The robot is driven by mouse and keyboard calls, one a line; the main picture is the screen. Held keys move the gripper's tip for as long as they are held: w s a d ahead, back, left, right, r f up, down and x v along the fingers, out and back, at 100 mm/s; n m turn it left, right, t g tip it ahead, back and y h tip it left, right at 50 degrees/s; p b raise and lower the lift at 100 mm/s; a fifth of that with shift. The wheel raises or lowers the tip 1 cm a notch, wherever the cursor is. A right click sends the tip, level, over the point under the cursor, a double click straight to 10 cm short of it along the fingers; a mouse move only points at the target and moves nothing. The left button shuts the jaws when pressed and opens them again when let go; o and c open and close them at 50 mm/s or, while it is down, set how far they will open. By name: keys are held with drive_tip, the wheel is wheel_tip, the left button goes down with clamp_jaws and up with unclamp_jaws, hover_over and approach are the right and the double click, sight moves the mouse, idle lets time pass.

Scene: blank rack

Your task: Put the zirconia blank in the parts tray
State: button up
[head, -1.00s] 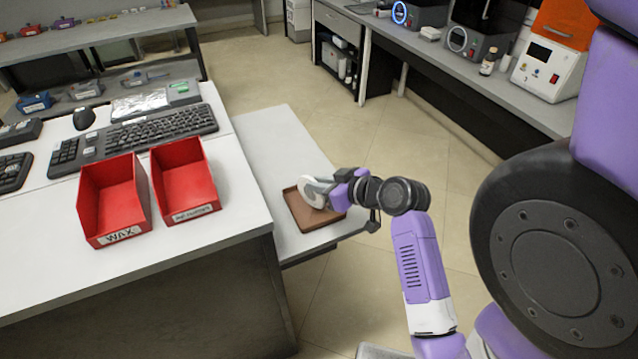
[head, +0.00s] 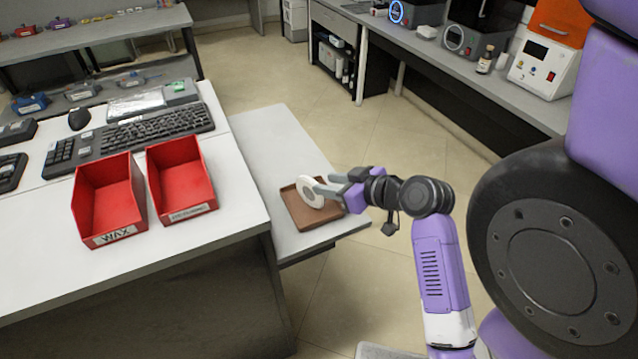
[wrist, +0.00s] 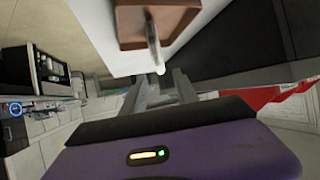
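The zirconia blank (head: 310,192) is a white disc. It stands on edge, perhaps tilted, over the brown parts tray (head: 306,218); I cannot tell whether it rests fully on the tray floor. My gripper (head: 322,186) is to the right of the blank, with its fingers pointing at it. In the wrist view the gripper (wrist: 160,82) has its two fingers apart, and the blank (wrist: 153,42) shows edge-on just beyond the fingertips, in front of the parts tray (wrist: 128,25).
The tray lies on a low white shelf (head: 262,140) beside the taller desk. Two red bins (head: 120,232) (head: 188,212), the left labelled WAX, stand near the desk's edge. A keyboard (head: 150,130) lies behind them. Floor is open to the right of the shelf.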

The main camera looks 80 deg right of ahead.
drive_tip(key=v, duration=0.7)
drive_tip(key=w+a+f+n, duration=0.1)
drive_tip(key=w+a+f, duration=0.15)
drive_tip(key=a, duration=0.35)
drive_tip(key=w+a+f, duration=0.1)
drive_tip(key=a+f, duration=0.3)
drive_tip(key=a, duration=0.3)
drive_tip(key=s+a+r+n+t+y, duration=0.2)
drive_tip(key=a+y, duration=0.1)
drive_tip(key=a, duration=0.5)
drive_tip(key=s+a+r+n+t+y, duration=0.2)
drive_tip(key=s+a+r, duration=0.1)
drive_tip(key=a, duration=0.6)
drive_tip(key=shift+s+a+n+y, duration=0.2)
drive_tip(key=shift+a+n+y, duration=0.1)
drive_tip(key=shift+a+y, duration=0.1)
drive_tip(key=shift+d+f, duration=0.1)
drive_tip(key=shift+d, duration=0.1)
